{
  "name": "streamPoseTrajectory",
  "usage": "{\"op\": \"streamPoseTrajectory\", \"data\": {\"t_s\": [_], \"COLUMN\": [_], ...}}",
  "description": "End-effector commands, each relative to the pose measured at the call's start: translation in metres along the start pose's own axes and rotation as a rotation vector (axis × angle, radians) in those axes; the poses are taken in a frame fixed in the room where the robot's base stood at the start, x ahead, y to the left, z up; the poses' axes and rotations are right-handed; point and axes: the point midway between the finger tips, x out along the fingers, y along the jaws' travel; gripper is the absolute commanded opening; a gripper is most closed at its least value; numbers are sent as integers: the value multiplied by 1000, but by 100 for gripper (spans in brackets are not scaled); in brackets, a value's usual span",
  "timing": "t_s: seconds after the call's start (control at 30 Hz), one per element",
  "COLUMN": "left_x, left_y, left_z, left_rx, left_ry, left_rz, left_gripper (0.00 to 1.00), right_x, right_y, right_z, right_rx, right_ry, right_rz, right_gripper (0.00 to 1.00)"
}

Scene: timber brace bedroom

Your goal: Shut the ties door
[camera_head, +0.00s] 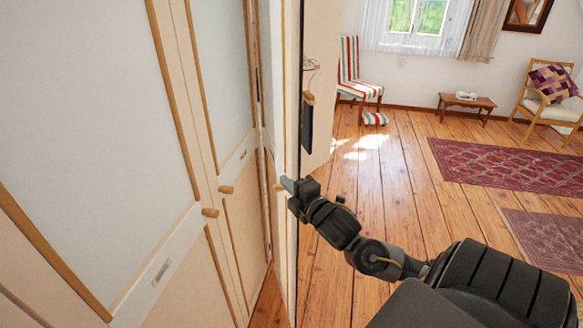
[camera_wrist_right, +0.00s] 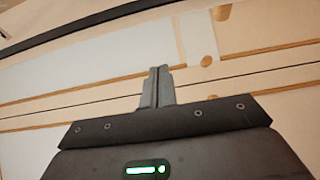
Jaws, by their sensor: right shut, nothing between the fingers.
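The ties door seems to be the cream door (camera_head: 291,90) standing open, seen nearly edge-on in the middle of the head view. A hanger with a dark hanging item (camera_head: 307,124) shows beside it on its right. My right gripper (camera_head: 287,185) is at the door's edge, about knob height. Its fingers are together and empty; I cannot tell whether they touch the door. In the right wrist view the shut fingers (camera_wrist_right: 158,75) point toward pale panels with wooden trim and round knobs (camera_wrist_right: 207,60). My left gripper is out of view.
Closed wardrobe doors (camera_head: 85,130) with wooden knobs (camera_head: 210,212) fill the left. Wooden floor (camera_head: 385,165) is open on the right. A striped chair (camera_head: 358,80), a low table (camera_head: 467,103), an armchair (camera_head: 550,105) and red rugs (camera_head: 500,160) are farther off.

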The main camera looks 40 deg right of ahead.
Motion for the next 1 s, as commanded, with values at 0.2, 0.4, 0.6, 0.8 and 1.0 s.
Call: {"op": "streamPoseTrajectory", "data": {"t_s": [0.2, 0.4, 0.6, 0.8, 1.0], "left_x": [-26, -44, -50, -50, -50], "left_y": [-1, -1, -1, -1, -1], "left_z": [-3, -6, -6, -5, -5], "left_rx": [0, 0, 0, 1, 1], "left_ry": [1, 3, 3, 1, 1], "left_rz": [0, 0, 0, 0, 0], "left_gripper": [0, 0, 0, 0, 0], "right_x": [46, 42, 38, 37, 37], "right_y": [6, 3, 0, 0, 0], "right_z": [1, 24, 36, 38, 38], "right_rx": [0, -3, 0, 1, 1], "right_ry": [-3, -1, 0, 0, 1], "right_rz": [2, -3, -2, 0, 0], "right_gripper": [0, 0, 0, 0, 0]}}
